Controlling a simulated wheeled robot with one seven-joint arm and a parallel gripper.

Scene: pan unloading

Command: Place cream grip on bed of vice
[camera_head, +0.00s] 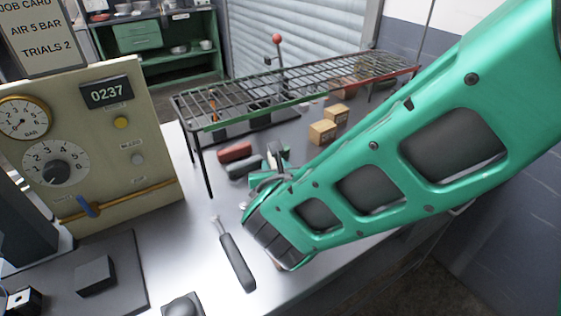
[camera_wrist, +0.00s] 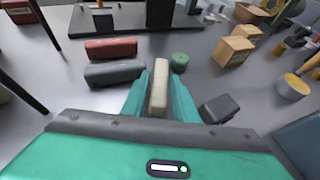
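The cream grip (camera_wrist: 158,88) is a pale upright bar between the two green fingers of my gripper (camera_wrist: 160,92) in the wrist view. The fingers lie close against both its sides, and my gripper looks shut on it. In the head view my gripper (camera_head: 270,172) is over the bench, largely hidden by my green arm. A red grip (camera_wrist: 110,48) and a dark grey grip (camera_wrist: 114,72) lie to its left in the wrist view. A dark base plate (camera_wrist: 125,20) with a post is beyond them. I cannot tell for sure which thing is the vice.
A wire rack (camera_head: 290,90) on legs spans the back of the bench. A black-handled tool (camera_head: 237,262) lies in front, and a gauge panel (camera_head: 90,150) stands at left. A green round piece (camera_wrist: 180,62) and a dark block (camera_wrist: 218,108) are near my fingers.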

